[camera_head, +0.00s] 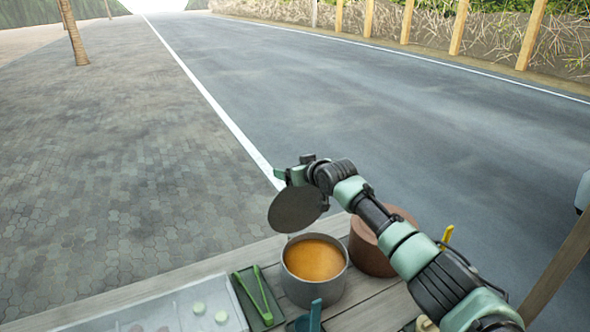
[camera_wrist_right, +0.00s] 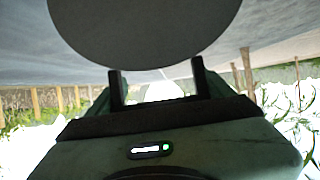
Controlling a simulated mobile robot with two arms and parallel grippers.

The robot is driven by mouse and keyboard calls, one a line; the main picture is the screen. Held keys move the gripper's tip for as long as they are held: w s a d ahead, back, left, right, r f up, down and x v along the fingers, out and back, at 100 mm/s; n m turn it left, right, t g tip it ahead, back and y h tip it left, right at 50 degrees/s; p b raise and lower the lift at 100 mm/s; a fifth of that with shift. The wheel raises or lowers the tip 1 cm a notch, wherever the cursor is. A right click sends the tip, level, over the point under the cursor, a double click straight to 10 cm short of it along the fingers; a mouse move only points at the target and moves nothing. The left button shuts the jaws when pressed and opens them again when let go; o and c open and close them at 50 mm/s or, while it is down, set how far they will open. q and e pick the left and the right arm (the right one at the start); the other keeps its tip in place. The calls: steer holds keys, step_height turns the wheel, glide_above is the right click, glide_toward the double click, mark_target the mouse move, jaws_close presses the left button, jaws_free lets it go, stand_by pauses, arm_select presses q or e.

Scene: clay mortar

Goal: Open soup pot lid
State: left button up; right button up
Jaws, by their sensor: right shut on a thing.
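The grey soup pot (camera_head: 314,288) stands uncovered on the wooden counter, with orange soup (camera_head: 314,260) showing inside. The dark round lid (camera_head: 296,209) is in the air above and slightly left of the pot, tilted and apart from it. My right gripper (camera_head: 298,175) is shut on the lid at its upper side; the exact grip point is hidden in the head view. In the right wrist view the lid (camera_wrist_right: 145,30) fills the top, just beyond the two dark fingers (camera_wrist_right: 157,88). My left gripper is not in view.
A brown clay pot (camera_head: 372,248) stands right of the soup pot, partly behind my right arm. A dark green tray with green tongs (camera_head: 258,296) and a clear container with pale round pieces (camera_head: 195,308) lie left. The counter's back edge borders open pavement.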

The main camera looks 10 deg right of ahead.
steer(key=shift+s+f, duration=0.2)
steer(key=shift+f, duration=0.7)
steer(key=o, duration=2)
steer(key=shift+w+a, duration=0.15)
steer(key=b+v, duration=0.1)
steer(key=v, duration=0.6)
steer(key=shift+r, duration=0.15)
